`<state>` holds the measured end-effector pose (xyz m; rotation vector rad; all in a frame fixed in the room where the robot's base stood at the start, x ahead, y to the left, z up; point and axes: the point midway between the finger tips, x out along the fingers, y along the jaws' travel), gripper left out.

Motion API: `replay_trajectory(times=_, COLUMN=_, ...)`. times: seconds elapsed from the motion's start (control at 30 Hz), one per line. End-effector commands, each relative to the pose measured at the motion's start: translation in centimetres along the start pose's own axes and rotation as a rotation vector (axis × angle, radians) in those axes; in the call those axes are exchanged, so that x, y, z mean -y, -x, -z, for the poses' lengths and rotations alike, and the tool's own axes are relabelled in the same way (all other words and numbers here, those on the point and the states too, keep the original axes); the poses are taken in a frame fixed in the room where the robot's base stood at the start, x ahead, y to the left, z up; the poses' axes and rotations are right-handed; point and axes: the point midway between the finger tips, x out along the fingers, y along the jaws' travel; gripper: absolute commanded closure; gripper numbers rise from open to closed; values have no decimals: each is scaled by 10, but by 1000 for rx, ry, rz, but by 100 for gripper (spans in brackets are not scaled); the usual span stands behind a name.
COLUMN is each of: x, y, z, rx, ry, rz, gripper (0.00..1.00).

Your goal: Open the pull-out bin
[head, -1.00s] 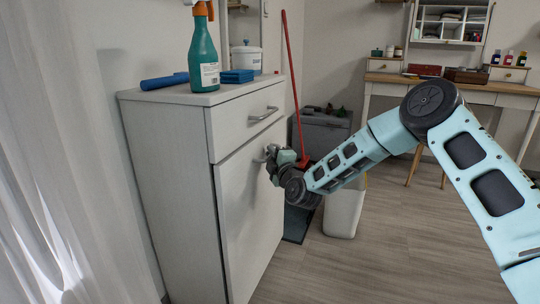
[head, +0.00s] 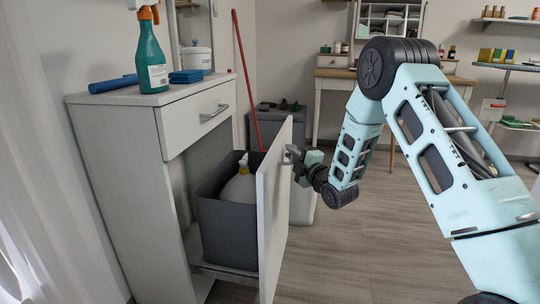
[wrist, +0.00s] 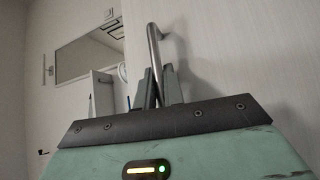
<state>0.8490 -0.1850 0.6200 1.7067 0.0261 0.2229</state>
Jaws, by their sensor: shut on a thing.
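The pull-out bin's white front panel (head: 275,215) stands well out from the white cabinet (head: 125,190) in the head view. Behind the panel a dark grey bin (head: 226,228) rides on the pull-out frame. A white bottle (head: 239,190) with a yellow top stands in the bin. My gripper (head: 297,165) is at the upper outer face of the panel, at its handle. In the wrist view my gripper's fingers (wrist: 157,88) are shut on the metal bar handle (wrist: 154,48). The handle's lower part is hidden between the fingers.
The drawer (head: 197,118) above is shut. A red pole (head: 246,80) leans behind. Wood floor (head: 365,250) is clear to the right.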

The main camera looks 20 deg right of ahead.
Motion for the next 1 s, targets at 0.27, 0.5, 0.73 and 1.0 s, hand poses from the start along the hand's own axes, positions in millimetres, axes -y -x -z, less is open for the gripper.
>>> replay_trajectory(times=0.27, x=-8, y=34, z=-33, rx=0, ry=1, rz=0, gripper=100)
replay_trajectory(times=0.5, x=-11, y=45, z=-44, rx=-2, ry=0, rz=1, gripper=100)
replay_trajectory(times=0.73, x=-12, y=47, z=-46, rx=-3, ry=0, rz=1, gripper=100)
replay_trajectory(times=1.0, x=-12, y=46, z=-46, rx=-2, ry=0, rz=1, gripper=68)
